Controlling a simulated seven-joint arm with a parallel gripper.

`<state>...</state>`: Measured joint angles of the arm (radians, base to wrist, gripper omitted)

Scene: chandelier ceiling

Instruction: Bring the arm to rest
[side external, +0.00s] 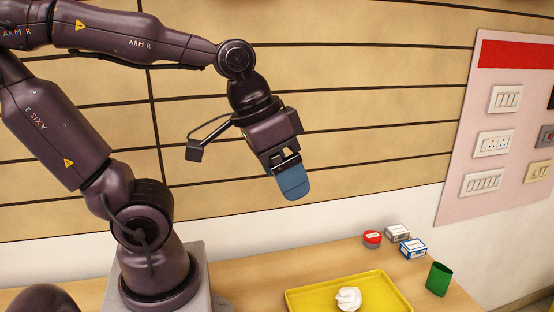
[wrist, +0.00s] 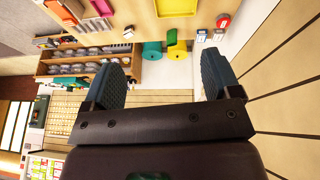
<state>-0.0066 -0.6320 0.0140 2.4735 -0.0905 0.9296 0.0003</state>
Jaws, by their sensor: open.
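My gripper (side external: 292,185) hangs in the air in front of the panelled wall, well above the table. Its blue fingers point down and slightly right in the side view. In the wrist view, the two fingers of my gripper (wrist: 161,63) stand wide apart with nothing held between them. My arm is raised and bent, with the forearm reaching right from the upper left of the side view.
A yellow tray (side external: 310,300) on the wooden table (side external: 255,272) holds a white swirled object (side external: 348,299). Right of it are a red tin (side external: 372,238), a grey-white box (side external: 397,232), a blue-white box (side external: 413,248) and a green cup (side external: 439,279). The air around my gripper is clear.

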